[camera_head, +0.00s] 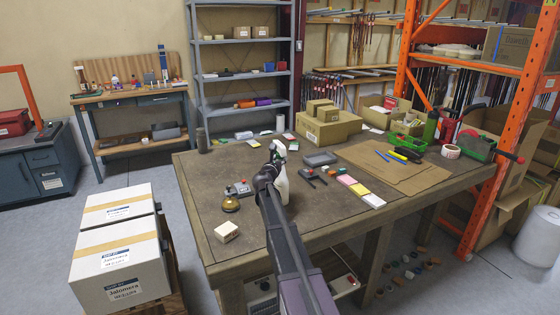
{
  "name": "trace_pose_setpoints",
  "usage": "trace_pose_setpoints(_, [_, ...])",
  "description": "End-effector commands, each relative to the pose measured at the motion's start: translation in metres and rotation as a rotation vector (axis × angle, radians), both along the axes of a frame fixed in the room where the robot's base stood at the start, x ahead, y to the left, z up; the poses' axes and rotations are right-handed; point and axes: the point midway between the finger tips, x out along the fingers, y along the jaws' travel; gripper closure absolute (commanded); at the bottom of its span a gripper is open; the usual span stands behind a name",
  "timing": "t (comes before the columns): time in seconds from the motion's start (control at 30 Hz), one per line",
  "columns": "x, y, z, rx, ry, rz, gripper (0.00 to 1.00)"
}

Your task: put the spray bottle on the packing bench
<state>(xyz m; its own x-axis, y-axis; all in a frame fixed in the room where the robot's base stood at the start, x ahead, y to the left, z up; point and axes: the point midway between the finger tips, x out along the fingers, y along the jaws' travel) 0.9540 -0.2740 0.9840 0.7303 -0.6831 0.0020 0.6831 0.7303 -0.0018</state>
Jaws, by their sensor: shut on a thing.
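The spray bottle (282,186) has a white body and a dark green and white spray head. It is upright over the middle of the packing bench (210,187), a large wooden-edged table with a dark top. My arm reaches in from the bottom of the view, and my gripper (273,168) is shut on the bottle just below its head. The arm and gripper hide part of the bottle's left side and its lower end. I cannot tell whether its base touches the bench top.
Near the bottle are a small amber jar (231,204), a small light box (227,232), a grey tray (320,158) and colored notepads (361,192). Cardboard boxes (328,127) stand at the back. Brown paper (394,174) covers the right side. An orange rack post (481,190) is at the right.

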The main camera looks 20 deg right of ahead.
Motion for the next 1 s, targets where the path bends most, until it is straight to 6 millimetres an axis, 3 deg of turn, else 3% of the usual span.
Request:
trace_pose_setpoints(0.13, [0.0,0.0,-0.003,-0.001,0.0,0.0,1.0])
trace_pose_setpoints(0.17, [0.0,0.0,-0.002,0.0,0.0,0.0,0.49])
trace_pose_setpoints(0.27, [0.0,0.0,-0.002,0.0,0.0,0.0,0.21])
trace_pose_setpoints(0.8, [0.0,0.0,0.001,0.0,0.0,0.0,0.21])
trace_pose_setpoints(1.0, [-0.014,0.013,0.0,0.0,0.0,0.001,0.21])
